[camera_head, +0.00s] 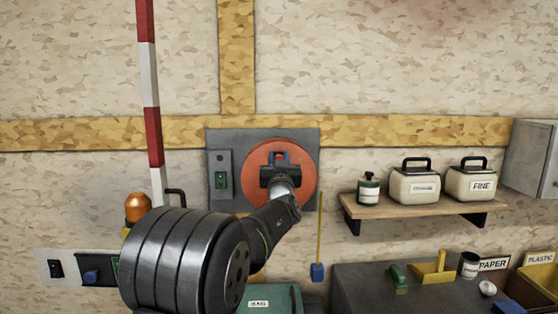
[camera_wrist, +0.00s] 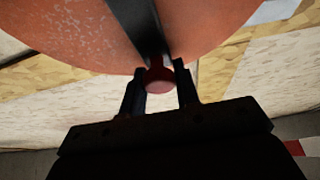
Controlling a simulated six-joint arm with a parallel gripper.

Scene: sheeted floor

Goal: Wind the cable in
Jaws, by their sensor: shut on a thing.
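An orange cable reel (camera_head: 300,189) is mounted on a grey wall plate (camera_head: 226,142). It also fills the top of the wrist view (camera_wrist: 75,35). A dark crank arm (camera_wrist: 135,20) crosses the reel face and ends in a red knob (camera_wrist: 159,82). My gripper (camera_head: 279,168) is in front of the reel. In the wrist view its two fingers (camera_wrist: 160,70) stand on either side of the knob, shut on it. A yellow cable (camera_head: 320,230) hangs below the plate's right side, with a blue plug (camera_head: 318,272) at its lower end.
A grey switch box (camera_head: 220,174) with a green switch sits left of the reel. A wooden shelf (camera_head: 415,207) with a bottle and two canisters is at the right. A dark bench (camera_head: 365,280) stands below it. A red-and-white pole (camera_head: 151,100) rises at the left.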

